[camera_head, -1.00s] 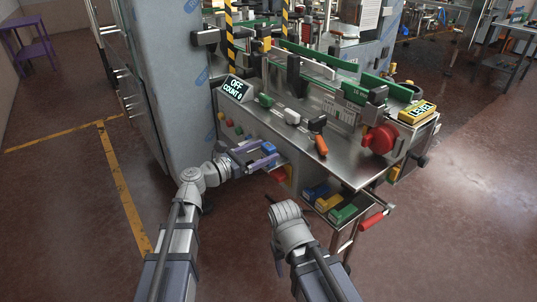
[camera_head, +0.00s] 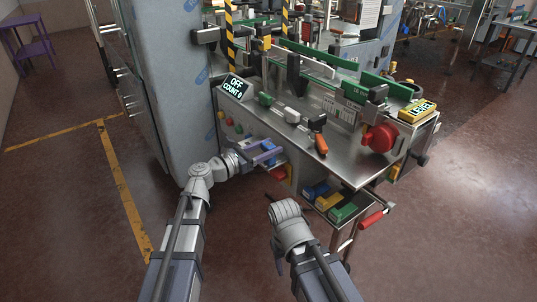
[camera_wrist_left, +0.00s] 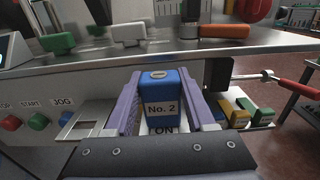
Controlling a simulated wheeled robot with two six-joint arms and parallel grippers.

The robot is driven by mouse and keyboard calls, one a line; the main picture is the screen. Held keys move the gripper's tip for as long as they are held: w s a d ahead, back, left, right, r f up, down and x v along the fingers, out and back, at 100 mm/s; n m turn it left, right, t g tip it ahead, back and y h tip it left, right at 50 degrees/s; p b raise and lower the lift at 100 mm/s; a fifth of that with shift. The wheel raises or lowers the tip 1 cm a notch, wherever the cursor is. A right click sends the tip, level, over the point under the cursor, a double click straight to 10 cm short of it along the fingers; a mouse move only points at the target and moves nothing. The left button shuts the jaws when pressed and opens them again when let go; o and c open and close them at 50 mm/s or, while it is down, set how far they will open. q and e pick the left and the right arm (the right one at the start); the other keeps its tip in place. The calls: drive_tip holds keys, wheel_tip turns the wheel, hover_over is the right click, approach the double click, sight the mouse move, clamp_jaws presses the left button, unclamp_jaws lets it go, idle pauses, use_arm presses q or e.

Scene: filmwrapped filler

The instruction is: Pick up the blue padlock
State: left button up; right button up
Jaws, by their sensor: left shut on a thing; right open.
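The blue padlock (camera_wrist_left: 161,103) with a "No. 2" label is between the two purple fingers of my left gripper (camera_wrist_left: 162,100) in the left wrist view. The gripper is shut on it. In the head view my left gripper (camera_head: 262,153) is at the machine's front panel, below the steel top; the padlock is hard to make out there. My right arm's wrist (camera_head: 290,228) is low in the middle of the head view, away from the machine; its fingers are mostly hidden.
Blue, yellow and green blocks lie in a tray (camera_head: 338,205) to the right of my left gripper. A red handle (camera_head: 371,219) sticks out beside it. Push buttons (camera_wrist_left: 38,122) and a square-holed bracket (camera_wrist_left: 88,125) are left of the padlock. The steel edge (camera_wrist_left: 230,45) runs above.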

use_arm(q)
clamp_jaws()
drive_tip(key=shift+r, duration=0.1)
wheel_tip(320, 180, up, 10)
drive_tip(key=p, duration=1)
drive_tip(key=shift+w, duration=0.1)
